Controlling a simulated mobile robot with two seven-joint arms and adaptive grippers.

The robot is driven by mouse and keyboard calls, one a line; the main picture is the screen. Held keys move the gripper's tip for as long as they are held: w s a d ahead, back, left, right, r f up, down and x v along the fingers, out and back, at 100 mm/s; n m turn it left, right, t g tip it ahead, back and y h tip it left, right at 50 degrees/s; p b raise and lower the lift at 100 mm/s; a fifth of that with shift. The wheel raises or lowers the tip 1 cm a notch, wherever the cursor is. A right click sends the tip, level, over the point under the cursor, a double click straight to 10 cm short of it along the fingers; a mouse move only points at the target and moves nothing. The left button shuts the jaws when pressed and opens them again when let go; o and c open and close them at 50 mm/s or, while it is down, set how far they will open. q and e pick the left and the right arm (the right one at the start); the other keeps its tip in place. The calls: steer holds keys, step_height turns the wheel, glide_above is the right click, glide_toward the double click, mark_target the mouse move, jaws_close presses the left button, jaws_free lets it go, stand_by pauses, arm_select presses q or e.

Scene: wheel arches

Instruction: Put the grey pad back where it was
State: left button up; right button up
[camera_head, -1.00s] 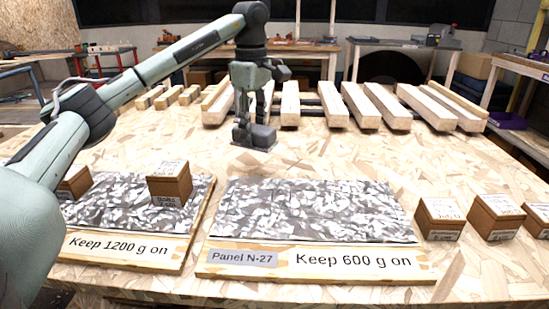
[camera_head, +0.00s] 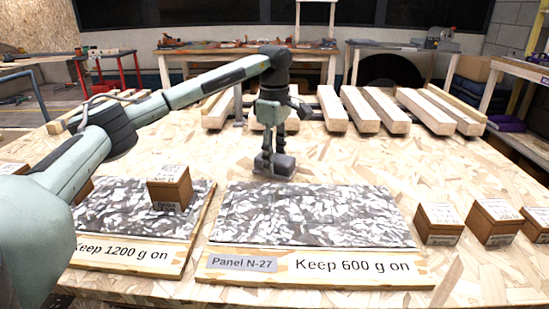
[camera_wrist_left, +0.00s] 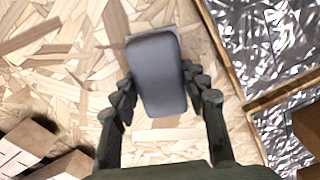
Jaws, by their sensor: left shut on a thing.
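The grey pad (camera_head: 285,166) is a small rounded block in my left gripper, just behind the back edge of the right panel. In the left wrist view the grey pad (camera_wrist_left: 158,72) lies between the two fingers, with bare board around it. My left gripper (camera_head: 270,150) points down and is shut on the pad. In the wrist view the left gripper's fingers (camera_wrist_left: 160,95) press its two sides. Whether the pad touches the table is hard to tell. My right gripper is not in view.
The right panel (camera_head: 225,257), marked "Keep 600 g on", is bare on top. The left panel (camera_head: 130,255), marked "Keep 1200 g on", carries brown boxes (camera_head: 170,186). More boxes (camera_head: 439,223) stand at right. Wooden beams (camera_head: 375,108) lie behind; open board lies between.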

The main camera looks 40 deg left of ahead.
mark_target(275, 156)
arm_select(q)
steer(key=o, duration=1.2)
steer(key=shift+f, duration=0.1)
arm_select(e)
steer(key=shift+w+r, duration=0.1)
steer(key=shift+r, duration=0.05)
arm_select(q)
step_height(275, 156, up, 10)
steer(key=shift+f, duration=0.1)
step_height(275, 156, up, 2)
steer(key=shift+r+p, duration=0.25)
steer(key=shift+p, duration=0.15)
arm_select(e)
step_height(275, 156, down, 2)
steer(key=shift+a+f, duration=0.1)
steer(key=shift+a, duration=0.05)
